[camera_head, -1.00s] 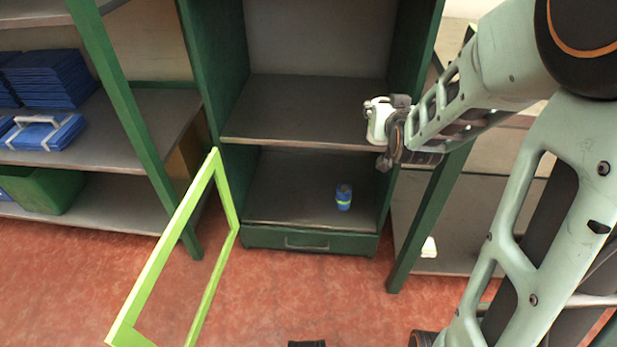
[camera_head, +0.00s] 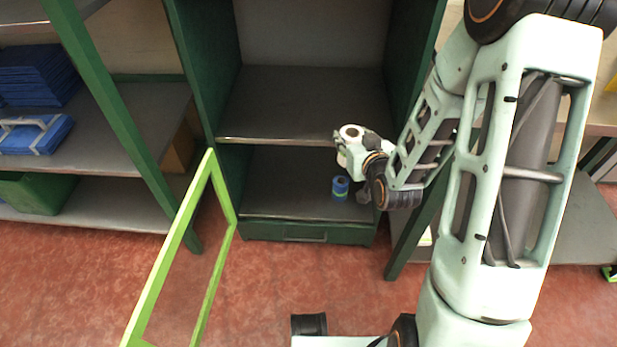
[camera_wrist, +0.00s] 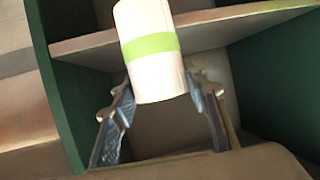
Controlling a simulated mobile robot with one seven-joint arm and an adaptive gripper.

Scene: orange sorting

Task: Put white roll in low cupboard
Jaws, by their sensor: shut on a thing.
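A white roll with a light green band (camera_wrist: 150,50) stands between my gripper's fingers (camera_wrist: 160,105) in the wrist view. In the head view, my gripper (camera_head: 352,150) holds the white roll (camera_head: 352,132), its round top with a dark centre showing. My gripper is shut on it, in front of the cupboard near the shelf's front edge. The low cupboard (camera_head: 265,185) is the lower compartment of a dark green cabinet. Its light green framed door (camera_head: 168,260) stands open to the left. The roll's lower part is partly hidden in the head view.
A blue roll with a green band (camera_head: 340,188) stands inside the low compartment at right, just below my gripper. The middle shelf (camera_head: 300,105) is bare. The compartment's left floor is clear. A left rack holds blue packs (camera_head: 35,135) and a green crate (camera_head: 40,192).

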